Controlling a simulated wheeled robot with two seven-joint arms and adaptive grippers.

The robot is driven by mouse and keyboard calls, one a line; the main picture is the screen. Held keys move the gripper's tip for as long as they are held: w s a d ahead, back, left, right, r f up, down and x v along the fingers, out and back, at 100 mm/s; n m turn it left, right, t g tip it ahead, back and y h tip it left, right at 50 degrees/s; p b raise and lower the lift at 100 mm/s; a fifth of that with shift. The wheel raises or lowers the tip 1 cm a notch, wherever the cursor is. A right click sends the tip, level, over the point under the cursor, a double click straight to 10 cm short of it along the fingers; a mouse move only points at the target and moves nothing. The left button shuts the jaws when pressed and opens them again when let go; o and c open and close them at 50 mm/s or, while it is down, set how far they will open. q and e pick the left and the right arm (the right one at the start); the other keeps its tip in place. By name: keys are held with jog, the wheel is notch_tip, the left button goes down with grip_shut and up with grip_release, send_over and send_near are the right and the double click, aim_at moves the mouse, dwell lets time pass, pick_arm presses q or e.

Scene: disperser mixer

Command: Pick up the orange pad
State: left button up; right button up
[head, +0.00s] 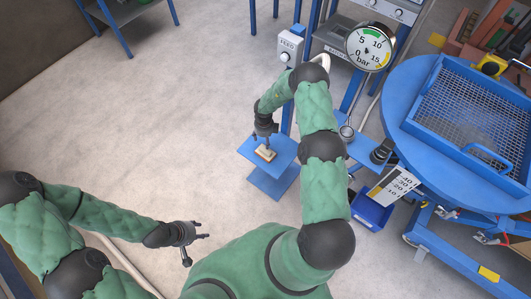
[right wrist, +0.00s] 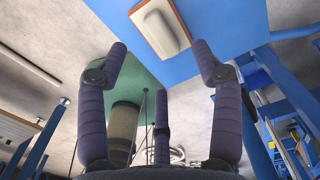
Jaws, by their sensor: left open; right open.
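The orange pad (head: 265,154) is a small block with a pale face and an orange edge. It lies on a small blue stand (head: 256,178) in the middle of the head view. It also shows in the right wrist view (right wrist: 160,28), at the top, beyond the fingertips. My right gripper (head: 266,141) is above the pad in the head view, pointing down. Its fingers are spread and empty in the right wrist view (right wrist: 159,58), and the pad looks apart from them. My left gripper (head: 198,242) is open and empty over the floor at lower left.
A round blue table (head: 397,110) with a mesh tray (head: 437,105) stands at the right. A pressure gauge (head: 369,47), a control box (head: 290,46) and blue frame posts are behind the stand. A blue bin (head: 372,211) is on the floor. Floor left of the stand is clear.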

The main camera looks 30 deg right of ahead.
jog(key=b, duration=0.1)
send_over(265, 150)
jog(key=f, duration=0.2)
jog(key=w+f, duration=0.1)
jog(key=f, duration=0.1)
jog(key=shift+f, duration=0.1)
jog(key=shift+s+a+f+b, duration=0.15)
jog(key=shift+f+b, duration=0.3)
jog(key=shift+f, duration=0.45)
jog(key=shift+s+d+f+b, duration=0.15)
jog(key=shift+f+b, duration=0.25)
jog(key=shift+f, duration=0.5)
jog(key=shift+s+a+f+b, duration=0.2)
jog(key=shift+f+b, duration=0.25)
jog(key=shift+f, duration=0.45)
jog(key=shift+r, duration=0.1)
jog(key=shift+s, duration=0.1)
jog(key=c, duration=1.3)
